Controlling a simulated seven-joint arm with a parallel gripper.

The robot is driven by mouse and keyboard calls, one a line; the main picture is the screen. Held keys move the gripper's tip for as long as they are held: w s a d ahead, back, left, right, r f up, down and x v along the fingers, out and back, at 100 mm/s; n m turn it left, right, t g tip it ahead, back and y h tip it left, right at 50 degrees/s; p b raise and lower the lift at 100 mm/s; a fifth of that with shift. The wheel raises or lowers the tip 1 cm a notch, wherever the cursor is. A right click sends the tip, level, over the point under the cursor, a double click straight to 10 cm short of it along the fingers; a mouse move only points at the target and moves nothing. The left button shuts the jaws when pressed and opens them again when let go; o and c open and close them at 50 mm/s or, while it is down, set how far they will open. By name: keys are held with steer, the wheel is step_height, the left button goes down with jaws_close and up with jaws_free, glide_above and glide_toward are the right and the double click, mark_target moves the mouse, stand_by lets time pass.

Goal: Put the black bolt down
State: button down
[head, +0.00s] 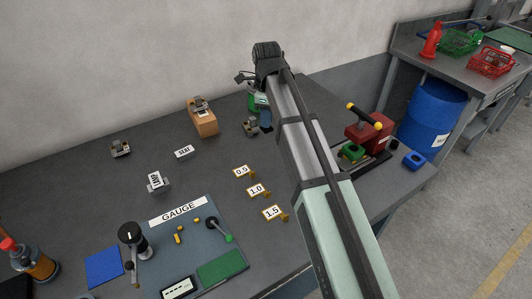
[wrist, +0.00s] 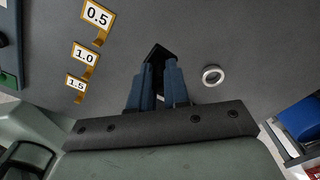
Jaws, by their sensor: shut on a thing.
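My gripper (wrist: 158,76) points down at the dark table top, with its two blue fingers close together in the wrist view. It is shut on a black piece (wrist: 157,54), which I take to be the black bolt; only its dark top end shows between and beyond the fingertips. I cannot tell whether the bolt touches the table. In the head view my gripper (head: 266,118) is partly hidden by my own arm at the table's far side, and the bolt cannot be made out there.
A pale ring (wrist: 213,75) lies right of my gripper. A small metal fixture (head: 251,127) and an orange block (head: 204,126) are nearby. A red device (head: 366,135) stands at the right.

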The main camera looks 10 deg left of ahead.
steer(key=shift+s+f, duration=0.1)
steer(key=shift+s, duration=0.45)
steer(key=shift+s+f, duration=0.1)
steer(key=shift+f, duration=4.8)
steer(key=shift+f, duration=0.15)
steer(key=c, duration=1.1)
jaws_free()
step_height(320, 180, up, 12)
steer(key=shift+r, duration=0.2)
